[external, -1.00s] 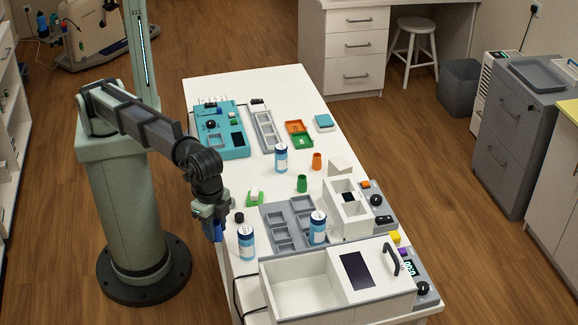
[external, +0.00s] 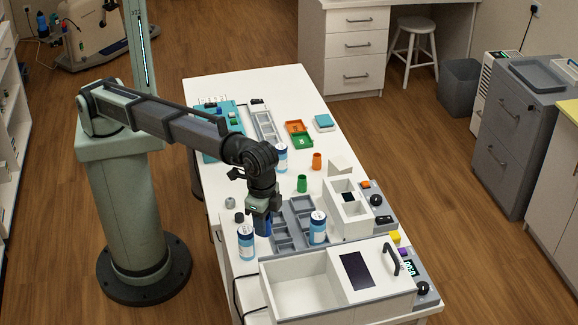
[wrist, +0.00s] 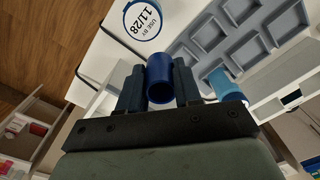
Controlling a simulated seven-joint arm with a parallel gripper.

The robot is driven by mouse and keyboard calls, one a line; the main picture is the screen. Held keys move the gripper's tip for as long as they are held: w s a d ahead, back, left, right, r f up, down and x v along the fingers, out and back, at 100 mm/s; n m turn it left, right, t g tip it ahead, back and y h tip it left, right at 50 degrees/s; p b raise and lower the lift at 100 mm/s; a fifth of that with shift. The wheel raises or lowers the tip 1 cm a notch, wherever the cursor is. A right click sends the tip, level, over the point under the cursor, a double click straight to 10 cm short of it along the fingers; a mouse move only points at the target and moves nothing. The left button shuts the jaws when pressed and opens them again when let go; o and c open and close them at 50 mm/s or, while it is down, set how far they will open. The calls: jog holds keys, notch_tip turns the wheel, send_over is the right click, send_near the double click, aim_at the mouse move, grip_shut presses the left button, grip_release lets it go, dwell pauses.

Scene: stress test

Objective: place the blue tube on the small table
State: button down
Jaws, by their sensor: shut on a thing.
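My gripper (external: 262,212) is shut on the blue tube (external: 264,228) and holds it over the left side of the long white table (external: 275,98). In the wrist view the blue tube (wrist: 160,80) sits upright between the two dark fingers, its open round mouth facing the camera. The gripper is between a labelled blue-and-white bottle (external: 246,243) and the grey compartment tray (external: 303,206). The gap under the tube cannot be told exactly. I cannot identify a separate small table with certainty.
A second blue-and-white bottle (external: 318,228) stands by the tray, and a third (external: 281,160) farther back. A green cup (external: 302,183) and an orange cup (external: 317,161) stand mid-table. A white box with a handle (external: 338,280) fills the near end. The far right tabletop is mostly clear.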

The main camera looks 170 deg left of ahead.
notch_tip(320, 180, down, 10)
jog(key=shift+r, duration=0.1)
dwell(0.4)
jog(key=c, duration=0.8)
grip_release()
notch_tip(320, 180, up, 12)
jog(key=shift+w+d+r, duration=0.1)
dwell(0.3)
